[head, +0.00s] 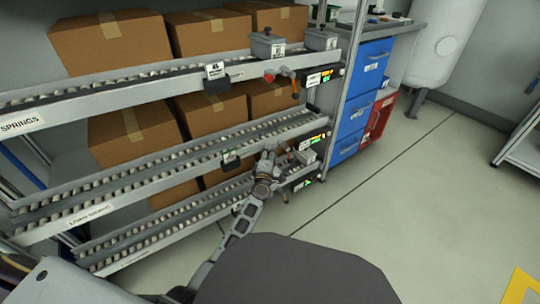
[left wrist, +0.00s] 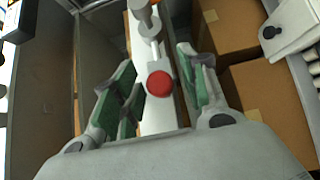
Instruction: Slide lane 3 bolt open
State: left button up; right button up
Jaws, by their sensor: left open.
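A bolt with a red knob (left wrist: 160,84) shows in the left wrist view, with a grey metal rod (left wrist: 148,22) beyond it. My left gripper (left wrist: 157,68) is open, with one green-padded finger on each side of the knob. The fingers look apart from the knob. In the head view my left gripper (head: 268,158) is at the right end of the middle lane (head: 170,160), and hides the bolt there. A similar red knob (head: 268,78) shows at the end of the upper lane (head: 140,80). I cannot read which lane is numbered 3. My right gripper is not in view.
Cardboard boxes (head: 110,40) fill the rack behind the lanes. Small grey bins (head: 267,45) sit at the upper lane's end.

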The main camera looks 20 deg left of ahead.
pick_arm(q)
grip_shut()
dwell(0.4)
jog(key=s+a, duration=0.1)
jog(key=s, duration=0.1)
jog(key=s+a+p, duration=0.1)
jog(key=a, duration=0.1)
jog(key=shift+s+f, duration=0.2)
jog(key=shift+s, duration=0.2)
grip_release()
jog(key=shift+s+a+r, duration=0.1)
jog(key=shift+r, duration=0.05)
